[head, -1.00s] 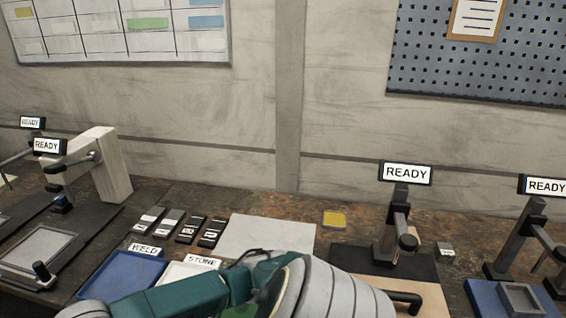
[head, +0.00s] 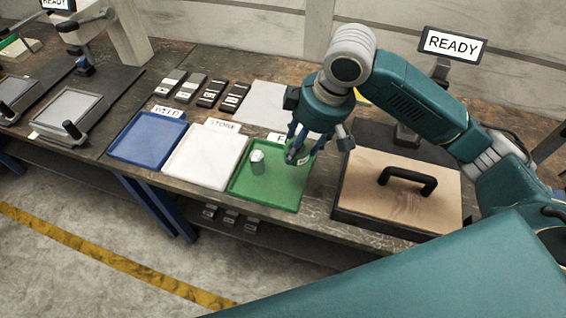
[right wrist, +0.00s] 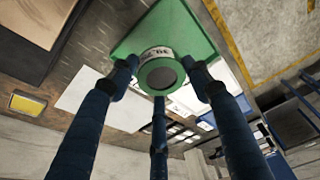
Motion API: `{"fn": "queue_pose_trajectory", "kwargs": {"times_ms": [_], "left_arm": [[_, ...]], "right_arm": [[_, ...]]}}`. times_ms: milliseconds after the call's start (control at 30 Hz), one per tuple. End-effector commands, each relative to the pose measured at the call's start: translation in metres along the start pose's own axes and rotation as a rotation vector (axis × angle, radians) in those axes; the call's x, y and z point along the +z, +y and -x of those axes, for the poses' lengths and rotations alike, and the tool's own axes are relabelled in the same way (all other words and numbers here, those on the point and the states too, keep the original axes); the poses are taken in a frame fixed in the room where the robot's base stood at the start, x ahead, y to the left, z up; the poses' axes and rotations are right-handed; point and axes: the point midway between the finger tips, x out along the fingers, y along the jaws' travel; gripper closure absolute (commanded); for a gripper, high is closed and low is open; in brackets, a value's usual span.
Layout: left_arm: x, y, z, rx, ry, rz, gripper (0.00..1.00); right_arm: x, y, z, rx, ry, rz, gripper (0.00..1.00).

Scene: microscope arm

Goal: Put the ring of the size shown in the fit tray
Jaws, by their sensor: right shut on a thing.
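My right gripper (head: 300,148) is low over the green tray (head: 262,192), whose label is mostly hidden by the gripper, with only an F showing. In the right wrist view its three fingers (right wrist: 160,80) close around a green ring (right wrist: 157,54) with a white marked label and a dark centre. The label is too small to read surely. The green ring also shows partly in the head view (head: 304,159), by the tray's right back corner. I cannot tell whether it touches the tray. A small pale faceted piece (head: 257,156) is in the tray, left of the gripper. My left gripper is out of view.
A blue tray (head: 150,138) labelled WELD and a white tray (head: 205,157) labelled STONE stand to the left. A wooden board with a black handle (head: 408,181) is at the right. A READY screen (head: 454,45) stands behind it.

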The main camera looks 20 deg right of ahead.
Motion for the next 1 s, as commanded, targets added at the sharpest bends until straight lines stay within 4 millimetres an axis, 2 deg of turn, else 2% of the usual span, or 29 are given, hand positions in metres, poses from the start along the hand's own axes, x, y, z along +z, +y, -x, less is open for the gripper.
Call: {"fn": "queue_pose_trajectory", "kwargs": {"times_ms": [33, 200, 300, 367, 467, 800, 1000], "left_arm": [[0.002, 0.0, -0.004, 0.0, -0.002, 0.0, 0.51], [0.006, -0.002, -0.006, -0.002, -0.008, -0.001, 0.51], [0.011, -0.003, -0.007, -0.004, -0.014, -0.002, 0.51], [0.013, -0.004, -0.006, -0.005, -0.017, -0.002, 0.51], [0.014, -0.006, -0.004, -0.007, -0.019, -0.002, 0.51], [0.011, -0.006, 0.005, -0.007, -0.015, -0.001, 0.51], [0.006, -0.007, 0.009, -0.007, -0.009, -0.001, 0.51]], "right_arm": [[-0.016, 0.005, 0.014, -0.02, 0.01, 0.093, 0.9], [-0.04, 0.007, 0.046, -0.088, 0.005, 0.332, 0.9], [-0.046, 0.007, 0.056, -0.11, 0.001, 0.404, 0.9], [-0.047, 0.007, 0.056, -0.118, -0.001, 0.426, 0.9], [-0.042, 0.006, 0.043, -0.124, -0.006, 0.437, 0.9], [-0.018, 0.006, -0.043, -0.123, -0.006, 0.433, 0.9], [-0.008, 0.006, -0.08, -0.12, -0.004, 0.434, 0.9]]}}
